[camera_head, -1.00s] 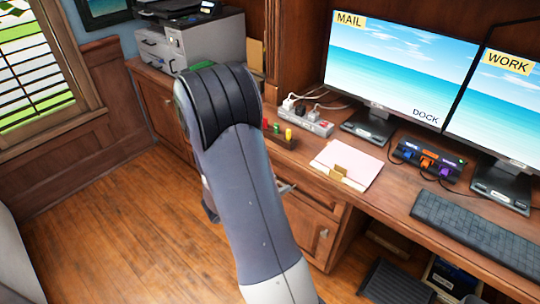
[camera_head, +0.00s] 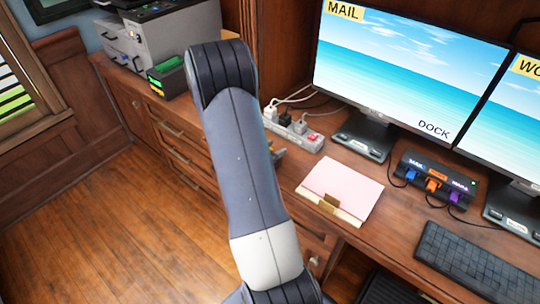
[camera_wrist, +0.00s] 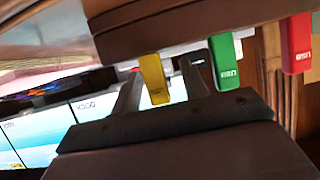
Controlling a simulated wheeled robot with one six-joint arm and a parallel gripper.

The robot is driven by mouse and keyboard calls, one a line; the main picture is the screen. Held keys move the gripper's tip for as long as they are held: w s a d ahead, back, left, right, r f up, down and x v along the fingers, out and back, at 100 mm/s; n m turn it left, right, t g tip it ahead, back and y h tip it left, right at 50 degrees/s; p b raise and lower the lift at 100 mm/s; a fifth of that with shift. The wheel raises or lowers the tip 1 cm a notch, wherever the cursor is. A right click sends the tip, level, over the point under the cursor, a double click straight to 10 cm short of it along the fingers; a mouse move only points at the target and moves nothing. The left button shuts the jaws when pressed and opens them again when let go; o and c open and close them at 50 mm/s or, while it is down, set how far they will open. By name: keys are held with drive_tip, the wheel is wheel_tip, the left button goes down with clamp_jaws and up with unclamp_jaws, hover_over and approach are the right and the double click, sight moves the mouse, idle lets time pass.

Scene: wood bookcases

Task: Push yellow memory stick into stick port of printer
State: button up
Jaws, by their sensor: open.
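In the wrist view, which is upside down, the yellow memory stick (camera_wrist: 153,78) hangs in the picture from a holder (camera_wrist: 170,18) with a wooden edge. My gripper (camera_wrist: 158,66) is open, with one finger on each side of the yellow stick; contact cannot be told. The green stick (camera_wrist: 226,62) and red stick (camera_wrist: 296,43) stand beside it in the holder. In the head view, the grey printer (camera_head: 185,35) stands at the back left. A dark block with green and yellow markings (camera_head: 165,80) is at its front right. My arm hides the sticks there.
A power strip (camera_head: 295,130) with plugs lies right of my arm. A pink folder (camera_head: 341,188), a dock (camera_head: 436,180) with coloured plugs, two monitors (camera_head: 410,70) and a keyboard (camera_head: 470,262) occupy the desk. The wooden floor at left is clear.

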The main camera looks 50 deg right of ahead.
drive_tip(key=shift+c, duration=0.2)
clamp_jaws()
idle(0.3)
